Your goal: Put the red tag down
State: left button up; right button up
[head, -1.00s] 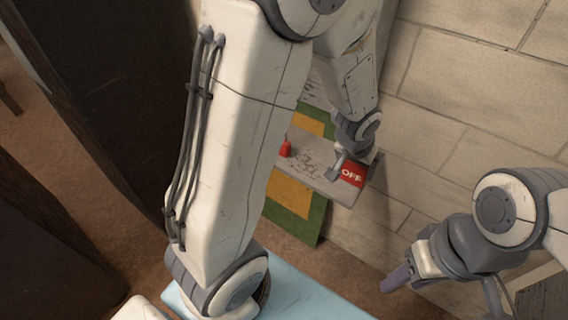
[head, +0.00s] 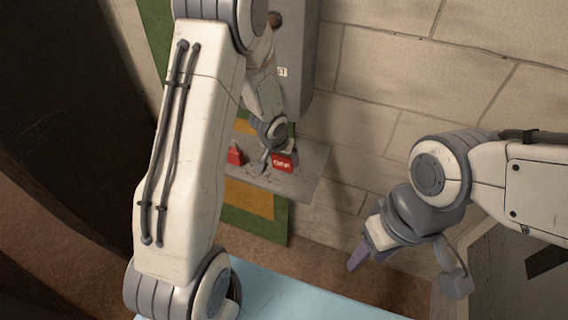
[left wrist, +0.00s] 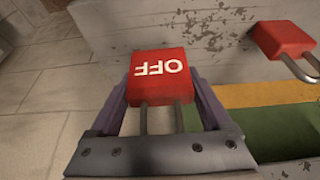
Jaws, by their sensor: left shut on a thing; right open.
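The red tag (head: 284,164), marked OFF in white, is in my left gripper (head: 279,154), over the grey shelf (head: 300,187). In the left wrist view the tag (left wrist: 160,72) sits between the two purple fingers (left wrist: 160,100), with its metal loop pointing back toward the palm. I cannot tell whether the tag touches the shelf. My right gripper (head: 405,270) is open and empty, in front of the wall at the right, apart from the shelf.
A red padlock (head: 235,156) rests on the shelf left of the tag; it also shows in the left wrist view (left wrist: 283,38). A grey cabinet (head: 295,60) hangs above. A green and yellow panel (head: 262,222) is below the shelf. A light blue surface (head: 285,290) lies nearer me.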

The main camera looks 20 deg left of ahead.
aim_at(284, 167)
pick_arm(q)
jog(key=shift+f+b, duration=1.45)
jog(key=shift+f, duration=0.5)
jog(key=shift+f, duration=0.2)
jog(key=o, duration=1.2)
